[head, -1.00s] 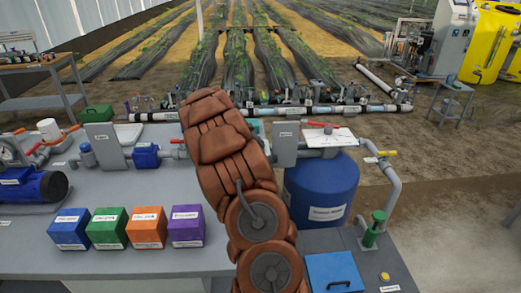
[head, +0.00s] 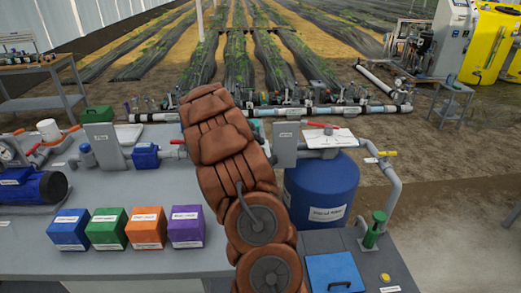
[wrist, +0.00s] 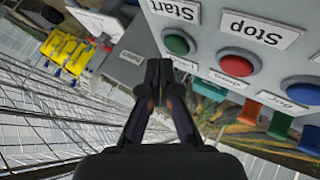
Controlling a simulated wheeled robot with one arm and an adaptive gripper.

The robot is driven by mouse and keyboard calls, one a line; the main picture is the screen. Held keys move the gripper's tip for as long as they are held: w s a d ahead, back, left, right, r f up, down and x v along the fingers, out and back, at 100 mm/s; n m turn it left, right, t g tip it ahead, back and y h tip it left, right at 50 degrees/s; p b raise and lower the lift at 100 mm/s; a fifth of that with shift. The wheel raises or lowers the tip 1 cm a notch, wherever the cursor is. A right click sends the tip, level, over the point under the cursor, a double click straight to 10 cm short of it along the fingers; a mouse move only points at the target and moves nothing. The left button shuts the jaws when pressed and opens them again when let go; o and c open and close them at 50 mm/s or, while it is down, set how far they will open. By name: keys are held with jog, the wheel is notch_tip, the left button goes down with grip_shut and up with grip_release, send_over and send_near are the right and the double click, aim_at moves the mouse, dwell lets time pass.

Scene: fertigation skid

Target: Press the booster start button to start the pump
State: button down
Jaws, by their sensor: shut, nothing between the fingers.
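In the wrist view the scene appears upside down. A pale grey control panel (wrist: 228,12) carries a green button (wrist: 178,44) beside a label reading "Start". A red button (wrist: 240,62) sits beside a "Stop" label (wrist: 257,28), and a blue button (wrist: 302,90) is at the right edge. My gripper (wrist: 160,66) is shut and empty. Its fingertips are just beside the green button, to its lower left in the picture; I cannot tell whether they touch the panel. In the head view my arm hides the gripper and the buttons.
In the head view a grey bench (head: 105,190) holds blue, green, orange and purple boxes (head: 186,226). A blue tank (head: 322,188) with pipes stands right of my arm. A blue lidded box (head: 335,272) and a green hand pump (head: 374,228) are at the lower right.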

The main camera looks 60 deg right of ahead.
jog(key=shift+r, duration=0.1)
jog(key=shift+r+p, duration=0.35)
jog(key=shift+r, duration=2.05)
